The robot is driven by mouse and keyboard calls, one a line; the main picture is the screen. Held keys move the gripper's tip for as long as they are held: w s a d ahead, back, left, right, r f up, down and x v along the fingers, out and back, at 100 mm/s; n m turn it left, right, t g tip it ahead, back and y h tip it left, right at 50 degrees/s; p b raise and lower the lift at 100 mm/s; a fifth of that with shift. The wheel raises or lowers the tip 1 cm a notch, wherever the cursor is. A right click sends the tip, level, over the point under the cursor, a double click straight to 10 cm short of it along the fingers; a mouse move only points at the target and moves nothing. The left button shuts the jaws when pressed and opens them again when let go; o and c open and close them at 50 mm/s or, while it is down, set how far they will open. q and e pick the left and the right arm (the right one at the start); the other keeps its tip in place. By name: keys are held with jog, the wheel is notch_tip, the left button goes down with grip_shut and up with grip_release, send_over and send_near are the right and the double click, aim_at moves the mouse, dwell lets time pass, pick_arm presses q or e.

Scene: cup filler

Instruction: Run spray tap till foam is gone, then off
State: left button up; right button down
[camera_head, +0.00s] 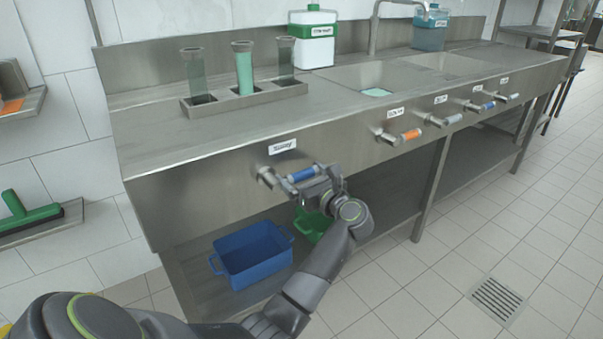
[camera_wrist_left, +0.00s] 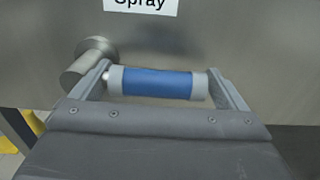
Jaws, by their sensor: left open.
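The spray tap has a blue-banded grey handle (camera_head: 301,174) on the counter's front panel, under a white label (camera_head: 283,146) that reads "Spray" in the left wrist view (camera_wrist_left: 141,5). The handle (camera_wrist_left: 157,84) lies roughly level, with its round metal pivot (camera_wrist_left: 84,68) at its left. My left gripper (camera_head: 311,181) is open, its fingers at the two ends of the handle; I cannot tell whether they touch it. Pale green foam (camera_head: 376,92) lies in the sink basin (camera_head: 345,76). The faucet (camera_head: 373,30) stands behind it; no water is visible. My right gripper is not in view.
Several similar handles, one orange (camera_head: 411,134), line the panel to the right. A rack (camera_head: 245,101) of tall tubes, the middle one green-filled, and a white bottle (camera_head: 313,48) stand on the counter. A blue bin (camera_head: 253,258) and a green bin (camera_head: 309,224) sit below.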

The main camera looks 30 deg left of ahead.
pick_arm(q)
jog(key=shift+c, duration=0.3)
jog(key=c, duration=1.3)
